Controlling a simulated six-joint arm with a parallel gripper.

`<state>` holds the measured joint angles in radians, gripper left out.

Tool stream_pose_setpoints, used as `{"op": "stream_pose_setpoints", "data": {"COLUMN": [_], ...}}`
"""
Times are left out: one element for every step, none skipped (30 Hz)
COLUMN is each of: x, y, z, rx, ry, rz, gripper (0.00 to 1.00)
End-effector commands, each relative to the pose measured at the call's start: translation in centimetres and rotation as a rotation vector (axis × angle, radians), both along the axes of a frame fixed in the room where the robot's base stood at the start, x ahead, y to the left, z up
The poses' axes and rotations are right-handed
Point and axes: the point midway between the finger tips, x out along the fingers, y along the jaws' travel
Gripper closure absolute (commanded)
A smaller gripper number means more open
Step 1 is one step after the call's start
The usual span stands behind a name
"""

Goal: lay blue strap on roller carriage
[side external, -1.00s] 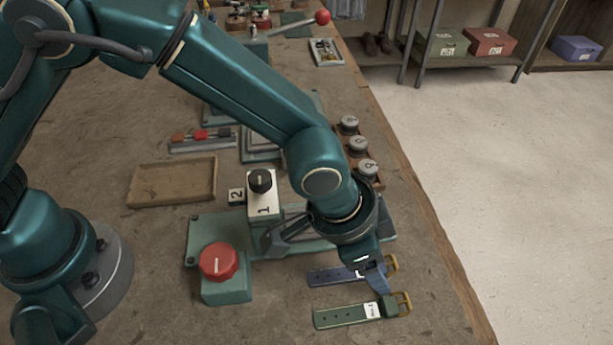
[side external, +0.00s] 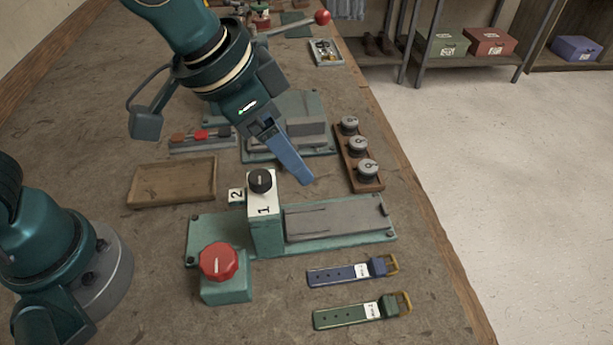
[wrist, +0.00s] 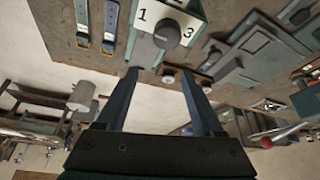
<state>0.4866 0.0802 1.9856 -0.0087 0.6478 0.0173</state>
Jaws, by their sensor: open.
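The blue strap (side external: 352,271) lies flat on the bench with a brass buckle at its right end and a white label. It also shows in the wrist view (wrist: 110,22). The roller carriage appears to be the grey flat plate (side external: 335,219) on the teal base beside the white dial block (side external: 263,222); nothing lies on it. My gripper (side external: 305,180) is raised above and behind that base, well away from the blue strap. In the wrist view its two fingers (wrist: 160,75) are apart with nothing between them.
A green strap (side external: 360,312) lies in front of the blue one. A red knob (side external: 218,262) on a teal box stands at left front. A wooden tray (side external: 172,184) and a rack of spools (side external: 358,160) stand farther back. The bench's right edge is close to the straps.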

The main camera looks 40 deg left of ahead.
Motion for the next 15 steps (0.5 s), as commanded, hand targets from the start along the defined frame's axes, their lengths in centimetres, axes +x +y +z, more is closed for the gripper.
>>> {"op": "stream_pose_setpoints", "data": {"x": [-0.4, -0.8, -1.4, -1.9, -2.5, -3.2, -3.8, -4.5, -5.3, -5.9, -6.5, -7.2, -7.7, -8.1, -8.6], "y": [2.1, 3.2, 4.6, 5.6, 6.5, 7.8, 8.6, 9.4, 10.4, 11.0, 11.6, 12.2, 12.7, 13.0, 13.4], "z": [1.1, 1.6, 2.1, 2.4, 2.7, 2.9, 3.1, 3.2, 3.2, 3.2, 3.2, 3.1, 3.0, 2.9, 2.8], "rx": [-0.006, -0.008, -0.009, -0.011, -0.012, -0.013, -0.013, -0.015, -0.015, -0.015, -0.016, -0.017, -0.016, -0.016, -0.017], "ry": [-0.014, -0.017, -0.021, -0.025, -0.029, -0.033, -0.036, -0.04, -0.043, -0.046, -0.049, -0.052, -0.055, -0.056, -0.059], "rz": [0.055, 0.085, 0.123, 0.153, 0.182, 0.22, 0.249, 0.276, 0.312, 0.338, 0.363, 0.392, 0.411, 0.43, 0.45], "gripper": [0.31, 0.31, 0.31, 0.31, 0.31, 0.31, 0.31, 0.31, 0.31, 0.31, 0.31, 0.31, 0.31, 0.31, 0.31]}}
